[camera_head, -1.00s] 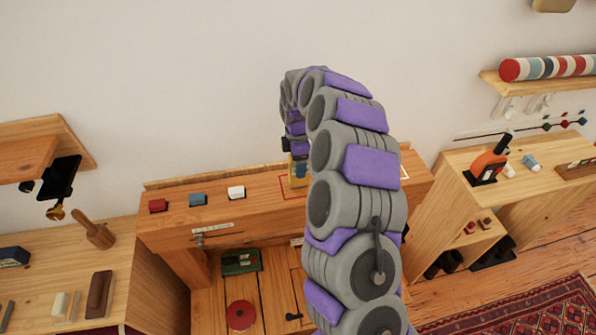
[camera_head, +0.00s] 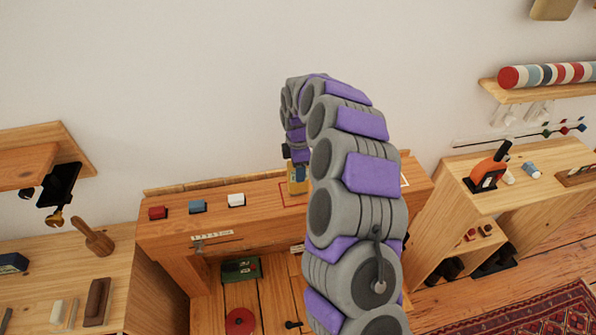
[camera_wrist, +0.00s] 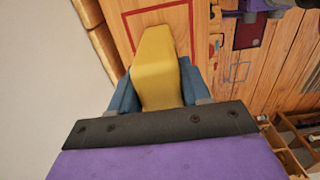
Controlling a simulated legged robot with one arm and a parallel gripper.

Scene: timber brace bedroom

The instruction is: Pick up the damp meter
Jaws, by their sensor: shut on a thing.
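The damp meter appears to be the yellow, tapered body (camera_wrist: 157,70) in the wrist view. My gripper (camera_wrist: 160,92) is shut on it, with a blue finger on each side. In the head view the yellow meter (camera_head: 297,187) shows small below my gripper (camera_head: 298,172), above the wooden bench inside a red outline. My arm hides part of it. I cannot tell whether its lower end touches the bench top.
A wall shelf (camera_head: 45,150) is at left. An orange tool (camera_head: 487,168) stands on the right cabinet.

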